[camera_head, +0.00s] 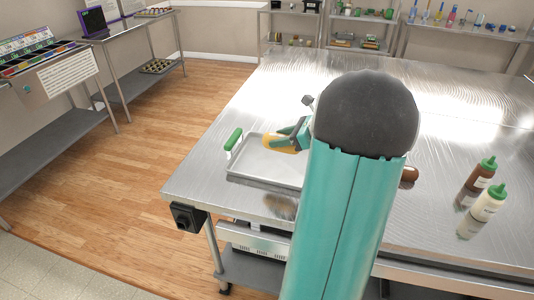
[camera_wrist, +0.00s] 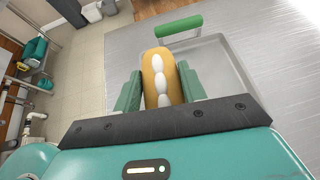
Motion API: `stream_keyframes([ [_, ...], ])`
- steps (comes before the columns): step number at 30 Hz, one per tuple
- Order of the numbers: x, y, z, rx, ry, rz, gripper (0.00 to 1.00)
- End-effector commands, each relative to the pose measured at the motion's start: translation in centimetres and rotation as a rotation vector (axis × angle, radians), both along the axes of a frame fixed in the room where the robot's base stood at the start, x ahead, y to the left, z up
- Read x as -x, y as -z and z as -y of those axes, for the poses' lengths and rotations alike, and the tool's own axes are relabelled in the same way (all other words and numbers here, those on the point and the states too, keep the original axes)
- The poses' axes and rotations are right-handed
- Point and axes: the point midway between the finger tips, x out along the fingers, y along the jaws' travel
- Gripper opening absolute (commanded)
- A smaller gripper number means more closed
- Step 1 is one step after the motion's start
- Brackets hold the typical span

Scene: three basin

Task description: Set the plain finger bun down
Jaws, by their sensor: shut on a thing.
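My gripper (camera_wrist: 160,88) is shut on a finger bun (camera_wrist: 158,70), with one green finger along each long side. In the head view the bun (camera_head: 281,144) shows at the end of my gripper (camera_head: 290,138), over the far part of a grey metal tray (camera_head: 258,169). The tray has a green handle (camera_head: 233,139); in the wrist view the handle (camera_wrist: 179,28) lies beyond the bun. Whether the bun touches the tray cannot be told.
The tray lies on a steel table (camera_head: 450,140), near its left edge. A brown rounded thing (camera_head: 409,174) is partly hidden behind my arm. A brown bottle (camera_head: 480,177) and a cream bottle (camera_head: 487,204), both green-capped, stand at the right. The table's far part is clear.

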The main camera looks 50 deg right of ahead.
Motion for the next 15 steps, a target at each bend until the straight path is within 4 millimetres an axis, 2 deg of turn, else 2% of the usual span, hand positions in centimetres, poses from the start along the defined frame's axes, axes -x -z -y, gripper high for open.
stream_keyframes([
  [7,-5.5,2.6,1.3,-0.003,-0.001,0.001,0.15],
  [12,-7.8,5.8,1.8,-0.004,0.001,-0.001,0.15],
  [15,-8.8,6.9,2.0,-0.001,0.002,0.000,0.15],
])
